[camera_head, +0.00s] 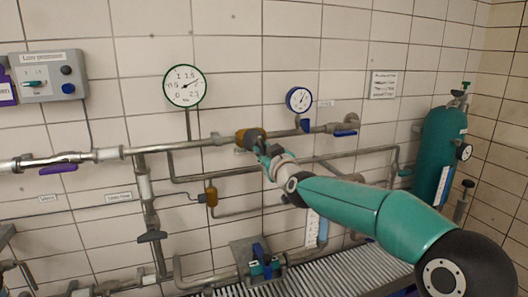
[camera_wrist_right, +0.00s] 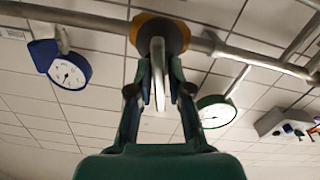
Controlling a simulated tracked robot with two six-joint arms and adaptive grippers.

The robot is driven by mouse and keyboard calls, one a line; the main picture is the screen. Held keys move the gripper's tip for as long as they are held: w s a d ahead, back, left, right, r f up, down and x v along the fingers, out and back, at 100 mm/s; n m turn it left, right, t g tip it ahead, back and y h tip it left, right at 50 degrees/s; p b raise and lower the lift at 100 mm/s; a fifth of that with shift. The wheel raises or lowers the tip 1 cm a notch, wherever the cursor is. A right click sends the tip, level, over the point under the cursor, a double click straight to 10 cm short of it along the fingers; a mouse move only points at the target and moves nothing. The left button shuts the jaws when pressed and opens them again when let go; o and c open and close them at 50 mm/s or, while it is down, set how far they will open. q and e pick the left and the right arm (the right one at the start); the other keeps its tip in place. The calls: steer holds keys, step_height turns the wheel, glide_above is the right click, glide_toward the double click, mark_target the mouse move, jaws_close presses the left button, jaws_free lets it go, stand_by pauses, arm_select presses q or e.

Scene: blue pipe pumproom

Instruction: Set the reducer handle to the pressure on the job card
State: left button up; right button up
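The reducer (camera_head: 246,137), a brass-orange body on the upper pipe, shows at the centre; it also shows at the top of the right wrist view (camera_wrist_right: 178,36). Its pale handle (camera_wrist_right: 157,76) extends from the body between the fingers of my right gripper (camera_head: 264,150). The fingers (camera_wrist_right: 158,80) are drawn in close on either side of the handle; whether both touch it is unclear. The green-rimmed gauge (camera_head: 184,86) has its needle pointing up and right. A white card (camera_head: 383,84) hangs on the wall, its text too small to read. My left gripper is not visible.
A small blue gauge (camera_head: 299,99) stands right of the reducer. A purple valve lever (camera_head: 58,169) and a grey control box (camera_head: 48,76) are at left. A teal cylinder (camera_head: 441,150) stands at right. Lower pipes run beneath the reducer.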

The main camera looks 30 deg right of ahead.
jaws_close()
steer(key=shift+f+m+b, duration=0.1)
steer(key=shift+m+b, duration=0.5)
steer(key=shift+m, duration=0.3)
steer(key=shift+m+b, duration=0.75)
steer(key=shift+m, duration=1.45)
steer(key=o, duration=0.5)
jaws_free()
